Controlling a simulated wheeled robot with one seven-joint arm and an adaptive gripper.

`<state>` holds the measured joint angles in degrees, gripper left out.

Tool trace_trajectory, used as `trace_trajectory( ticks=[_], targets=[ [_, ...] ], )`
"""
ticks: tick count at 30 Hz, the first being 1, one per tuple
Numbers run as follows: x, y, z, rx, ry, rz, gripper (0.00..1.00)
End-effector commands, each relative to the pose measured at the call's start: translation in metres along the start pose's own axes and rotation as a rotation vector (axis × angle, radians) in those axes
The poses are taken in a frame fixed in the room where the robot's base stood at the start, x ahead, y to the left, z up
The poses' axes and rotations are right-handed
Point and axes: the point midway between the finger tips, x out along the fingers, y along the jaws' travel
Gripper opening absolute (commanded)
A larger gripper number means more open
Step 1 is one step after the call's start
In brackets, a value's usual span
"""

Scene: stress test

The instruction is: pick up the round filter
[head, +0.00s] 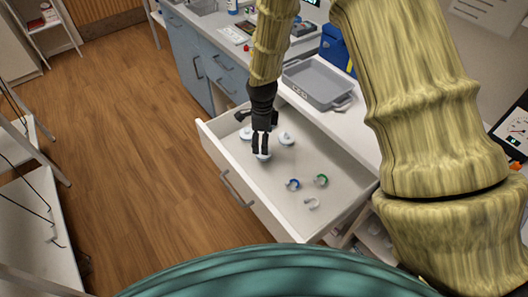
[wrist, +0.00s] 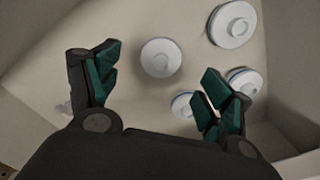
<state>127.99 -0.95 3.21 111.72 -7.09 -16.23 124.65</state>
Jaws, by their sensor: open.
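Several white round discs, which look like round filters, lie in the open drawer. In the wrist view one round filter (wrist: 161,57) lies between and beyond my fingertips. A second disc (wrist: 232,24), stepped in shape, lies at the upper right. Two more, one disc (wrist: 245,80) and a smaller one (wrist: 184,104), are partly hidden by or close to the right finger. My gripper (wrist: 160,68) is open and empty. In the head view my gripper (head: 261,150) points down into the drawer, over a white disc (head: 263,156) that it partly hides. Another disc (head: 286,139) shows to its right.
The white drawer (head: 232,168) has raised walls around the discs. Blue, green and white ring-like pieces (head: 293,184) (head: 321,180) (head: 312,203) lie toward its near right. A grey tray (head: 318,84) sits on the counter behind. The wooden floor (head: 130,150) at left is clear.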

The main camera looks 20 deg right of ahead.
Motion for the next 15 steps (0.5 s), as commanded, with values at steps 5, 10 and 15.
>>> trace_trajectory(
  ticks=[5,10,15],
  targets=[
    [0.01,-0.001,0.001,-0.001,0.001,0.003,0.8],
    [0.018,-0.001,-0.001,-0.001,0.001,0.005,0.8],
    [0.035,0.0,-0.003,-0.002,0.001,0.005,0.8]
  ],
)
